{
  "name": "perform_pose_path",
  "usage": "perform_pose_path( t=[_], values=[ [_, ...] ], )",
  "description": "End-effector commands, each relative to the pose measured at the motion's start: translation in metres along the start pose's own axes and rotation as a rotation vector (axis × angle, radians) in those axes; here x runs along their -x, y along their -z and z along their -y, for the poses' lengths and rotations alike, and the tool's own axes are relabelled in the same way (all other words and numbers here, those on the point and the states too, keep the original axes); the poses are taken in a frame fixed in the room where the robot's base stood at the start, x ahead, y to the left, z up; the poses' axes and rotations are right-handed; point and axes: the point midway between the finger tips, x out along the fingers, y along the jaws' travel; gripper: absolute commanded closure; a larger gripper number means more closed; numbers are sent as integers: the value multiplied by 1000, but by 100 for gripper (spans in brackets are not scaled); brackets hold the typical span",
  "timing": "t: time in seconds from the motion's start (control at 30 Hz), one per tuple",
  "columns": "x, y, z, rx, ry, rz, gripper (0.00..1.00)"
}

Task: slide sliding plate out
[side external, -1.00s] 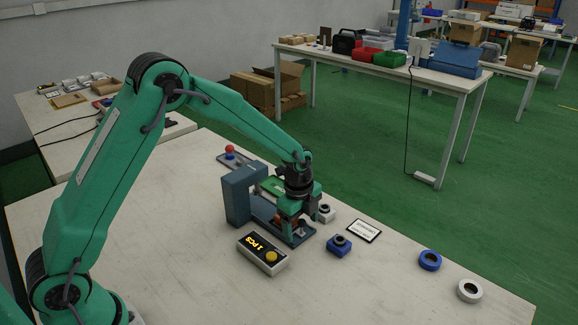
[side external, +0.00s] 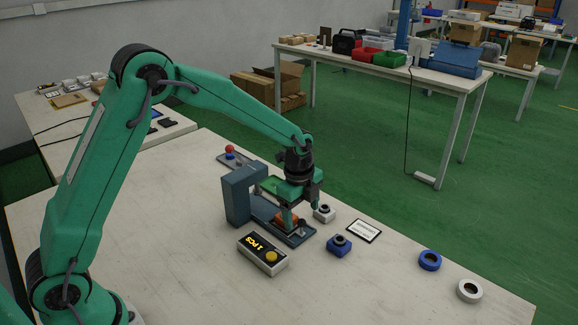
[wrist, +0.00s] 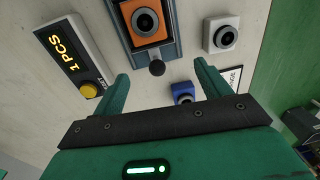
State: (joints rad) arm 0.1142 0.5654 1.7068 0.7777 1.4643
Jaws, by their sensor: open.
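The sliding plate (wrist: 174,48) is a blue-grey strip at the top of the wrist view. In the side view the plate (side external: 298,239) extends from a blue-grey press frame (side external: 237,196), and the orange block (side external: 287,218) is partly hidden by a finger. My gripper (side external: 302,209) is open above the plate's outer part. In the wrist view the fingers of my gripper (wrist: 161,70) appear on either side of the knob, with no visible contact.
A counter box (side external: 262,254) reading "1 PCS" with a yellow button stands beside the plate. A white ringed block (side external: 324,214) and a blue ringed block (side external: 339,246) stand close by. A label card (side external: 364,230) and two rings lie rightward.

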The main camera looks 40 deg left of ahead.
Motion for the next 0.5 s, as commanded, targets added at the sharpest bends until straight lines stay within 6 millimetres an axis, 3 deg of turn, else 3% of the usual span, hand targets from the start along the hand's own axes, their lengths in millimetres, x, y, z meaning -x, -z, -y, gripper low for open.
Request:
perform_pose_path(
  t=[0.5],
  values=[
    [28, 0, 3, 0, 1, 0, 24]
  ],
)
